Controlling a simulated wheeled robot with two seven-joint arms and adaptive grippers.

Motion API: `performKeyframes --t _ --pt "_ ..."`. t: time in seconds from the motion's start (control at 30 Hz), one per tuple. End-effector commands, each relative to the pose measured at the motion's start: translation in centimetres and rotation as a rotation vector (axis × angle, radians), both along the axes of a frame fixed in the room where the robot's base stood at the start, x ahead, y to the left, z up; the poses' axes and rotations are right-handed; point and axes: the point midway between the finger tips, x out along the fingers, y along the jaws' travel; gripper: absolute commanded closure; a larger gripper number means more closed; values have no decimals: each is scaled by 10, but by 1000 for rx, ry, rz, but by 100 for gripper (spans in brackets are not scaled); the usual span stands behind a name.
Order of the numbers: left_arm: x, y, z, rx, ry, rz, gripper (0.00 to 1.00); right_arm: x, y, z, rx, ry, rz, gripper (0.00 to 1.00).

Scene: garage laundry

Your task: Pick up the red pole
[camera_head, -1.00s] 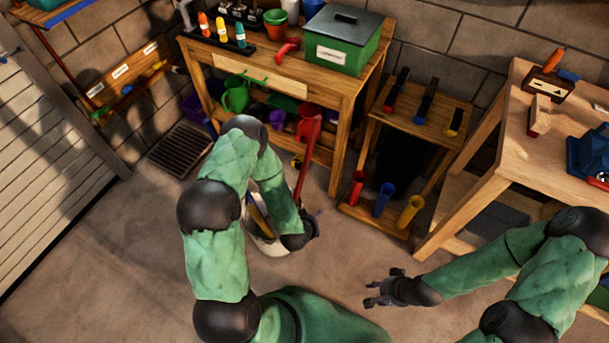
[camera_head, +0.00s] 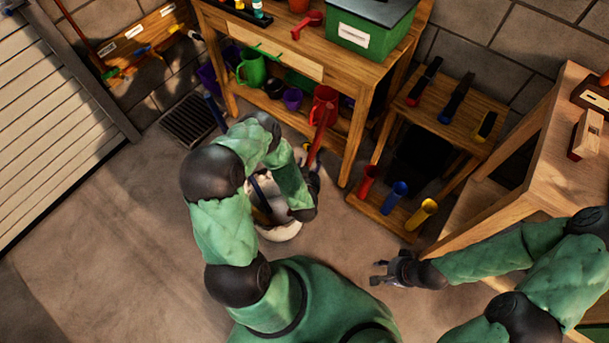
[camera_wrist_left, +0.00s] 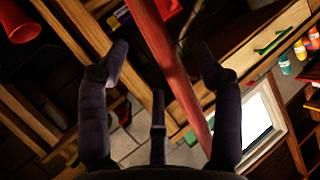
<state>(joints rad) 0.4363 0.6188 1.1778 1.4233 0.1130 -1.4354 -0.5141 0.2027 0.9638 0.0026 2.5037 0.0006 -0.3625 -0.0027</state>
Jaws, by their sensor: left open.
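The red pole (camera_head: 318,142) stands tilted, rising from beside my left gripper toward the workbench; its lower part is hidden by my arm. In the left wrist view the red pole (camera_wrist_left: 172,62) runs diagonally between my spread fingers, with no finger visibly closed on it. My left gripper (camera_head: 311,168) is open around or just behind the pole; its fingers also show in the left wrist view (camera_wrist_left: 160,72). A white bucket (camera_head: 285,232) sits below my left forearm with a blue and a yellow pole inside. My right gripper (camera_head: 379,272) is open and empty above the floor.
A wooden workbench (camera_head: 280,62) stands behind the bucket, with watering cans on its lower shelf. A wooden rack (camera_head: 385,219) with red, blue and yellow tubes stands to the right. Another table (camera_head: 560,165) is at far right. The floor at left is clear.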

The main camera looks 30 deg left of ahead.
Motion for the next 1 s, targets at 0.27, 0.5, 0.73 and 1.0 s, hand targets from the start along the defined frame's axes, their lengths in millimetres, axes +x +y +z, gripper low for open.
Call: performKeyframes --t 0.27,0.5,0.73,1.0 --pt "21 6 -10 0 -2 -1 34 0 0 -15 0 -1 0 60" --pt "45 16 -20 -2 1 0 34 0 0 -30 0 -1 0 60" --pt "50 18 -20 -2 2 -1 34 0 0 -30 0 -1 0 60" --pt "49 18 -20 -2 2 -1 85 0 0 -30 0 -1 0 60"
